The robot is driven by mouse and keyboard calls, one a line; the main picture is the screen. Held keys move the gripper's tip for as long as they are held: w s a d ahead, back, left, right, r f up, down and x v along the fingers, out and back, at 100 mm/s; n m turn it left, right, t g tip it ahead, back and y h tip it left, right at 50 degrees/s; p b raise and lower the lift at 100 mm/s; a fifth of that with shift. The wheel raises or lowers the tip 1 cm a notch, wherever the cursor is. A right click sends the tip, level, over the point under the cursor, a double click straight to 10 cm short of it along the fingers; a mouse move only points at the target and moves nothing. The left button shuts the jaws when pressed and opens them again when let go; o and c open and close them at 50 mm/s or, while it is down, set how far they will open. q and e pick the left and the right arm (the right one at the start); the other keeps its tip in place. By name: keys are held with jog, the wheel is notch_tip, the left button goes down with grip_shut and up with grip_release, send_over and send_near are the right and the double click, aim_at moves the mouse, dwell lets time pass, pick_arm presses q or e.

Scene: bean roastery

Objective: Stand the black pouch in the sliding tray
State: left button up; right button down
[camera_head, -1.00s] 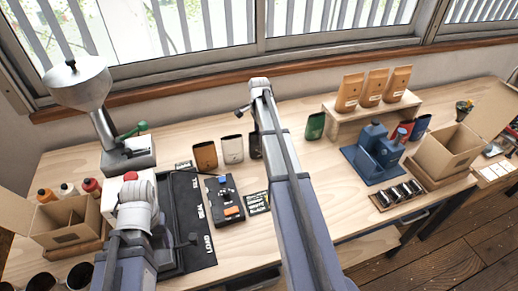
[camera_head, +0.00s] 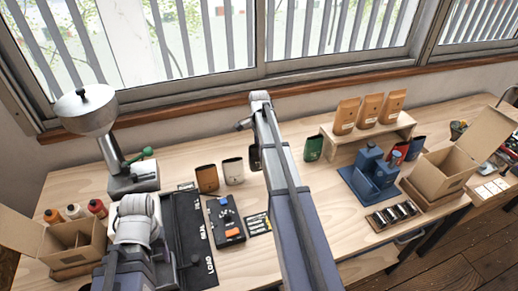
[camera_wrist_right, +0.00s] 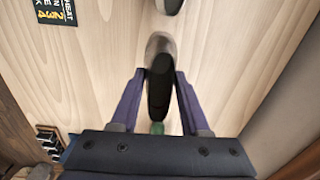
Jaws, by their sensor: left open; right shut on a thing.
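The black pouch (camera_head: 254,158) is partly hidden behind my right arm in the head view. My right gripper (camera_head: 245,124) is shut on it; in the right wrist view the pouch (camera_wrist_right: 160,92) sits between the two fingers. Its lower edge shows higher than that of the white pouch (camera_head: 232,172) beside it, so it appears slightly raised. My left gripper (camera_head: 163,243) is open, over the black track (camera_head: 193,225) lettered LOAD and SEAL. My left arm covers part of this track, and I cannot clearly make out the sliding tray.
A brown pouch (camera_head: 207,179) stands left of the white one; a green pouch (camera_head: 313,148) stands to the right. A control box (camera_head: 226,220) lies beside the track. A grinder (camera_head: 125,165) stands behind it. A blue machine (camera_head: 370,175) and open carton (camera_head: 445,170) are at right.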

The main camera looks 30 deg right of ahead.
pick_arm(q)
notch_tip(320, 180, up, 5)
jog(key=p, duration=0.3)
pick_arm(e)
notch_tip(320, 180, up, 5)
jog(key=shift+f, duration=0.15)
pick_arm(q)
notch_tip(320, 180, down, 8)
jog(key=b, duration=0.7)
jog(key=shift+f+b, duration=0.2)
jog(key=shift+b, duration=0.1)
pick_arm(e)
notch_tip(320, 180, down, 8)
pick_arm(q)
jog(key=shift+c, duration=0.6)
jog(key=shift+s+r, duration=0.1)
jog(key=shift+r, duration=0.05)
